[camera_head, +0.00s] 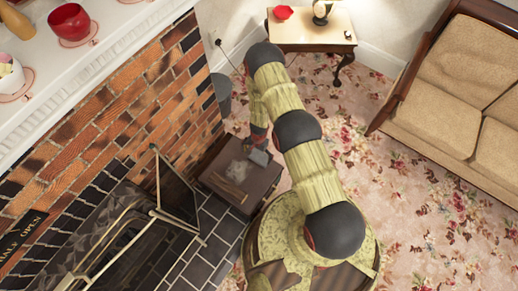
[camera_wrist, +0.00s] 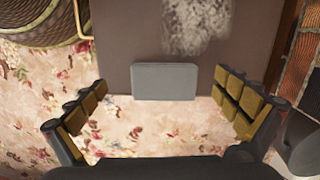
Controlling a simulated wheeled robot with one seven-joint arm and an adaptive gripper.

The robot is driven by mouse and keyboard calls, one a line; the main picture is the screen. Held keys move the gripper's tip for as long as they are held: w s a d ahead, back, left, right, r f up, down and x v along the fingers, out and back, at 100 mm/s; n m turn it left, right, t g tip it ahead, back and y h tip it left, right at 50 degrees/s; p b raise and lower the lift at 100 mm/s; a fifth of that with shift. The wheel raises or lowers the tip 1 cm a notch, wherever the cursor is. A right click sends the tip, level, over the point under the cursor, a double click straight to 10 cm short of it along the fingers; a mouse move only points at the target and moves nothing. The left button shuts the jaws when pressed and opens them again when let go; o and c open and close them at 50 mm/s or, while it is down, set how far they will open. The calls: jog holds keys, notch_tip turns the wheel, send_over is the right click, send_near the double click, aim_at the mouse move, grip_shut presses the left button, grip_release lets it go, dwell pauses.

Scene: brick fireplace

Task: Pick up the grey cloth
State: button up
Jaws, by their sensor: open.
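My gripper (camera_head: 258,156) is over the table's far right part, near the cloth.
The brick fireplace (camera_head: 125,110) and an open glass-and-brass screen door (camera_head: 176,195) stand left of the table. A grey bin (camera_head: 221,93) is behind it. A side table (camera_head: 310,28) with a lamp is at the back; a sofa (camera_head: 465,85) is right. Flowered carpet is clear between.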

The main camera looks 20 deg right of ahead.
aim_at(259, 157)
jog(key=shift+w+d, duration=0.5)
jog(key=shift+w, duration=0.35)
jog(key=shift+w+d+t+h, duration=0.3)
jog(key=shift+w+d+t, duration=0.05)
jog(key=shift+d+t, duration=0.05)
jog(key=shift+w+f, duration=0.1)
jog(key=shift+f, duration=0.15)
jog(key=f+b, duration=0.3)
jog(key=f, duration=0.2)
jog(key=f+b, duration=0.2)
jog(key=shift+s+f+b, duration=0.2)
jog(key=shift+s+b, duration=0.05)
jog(key=shift+b, duration=0.05)
jog(key=shift+c, duration=0.3)
jog(key=c, duration=0.7)
jog(key=shift+c, duration=0.8)
